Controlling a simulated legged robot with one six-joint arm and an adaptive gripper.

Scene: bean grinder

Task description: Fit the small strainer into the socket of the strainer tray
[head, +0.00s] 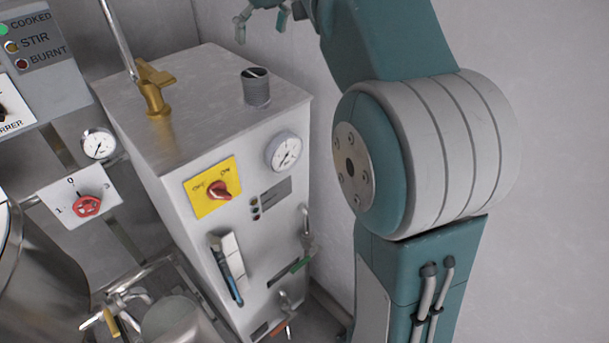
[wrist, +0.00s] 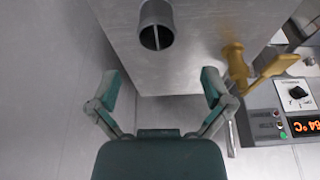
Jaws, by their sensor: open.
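My gripper (head: 261,26) is at the top of the head view, above and behind the steel cabinet. In the wrist view my gripper (wrist: 160,85) has its two teal fingers spread wide, with nothing between them. A grey metal cylinder (head: 257,88) with an open top and a thin bar across its mouth stands on the cabinet top. It also shows in the wrist view (wrist: 157,26), ahead of the fingers and apart from them. I cannot tell whether this cylinder belongs to the strainer parts. I make out no strainer tray or socket in either view.
The steel cabinet (head: 190,120) carries a brass valve (head: 153,88) with a pipe, a yellow switch plate (head: 212,188) and a gauge (head: 287,152). In the wrist view the brass valve (wrist: 236,65) is right of the fingers. Control panels stand at the left; pale walls lie behind.

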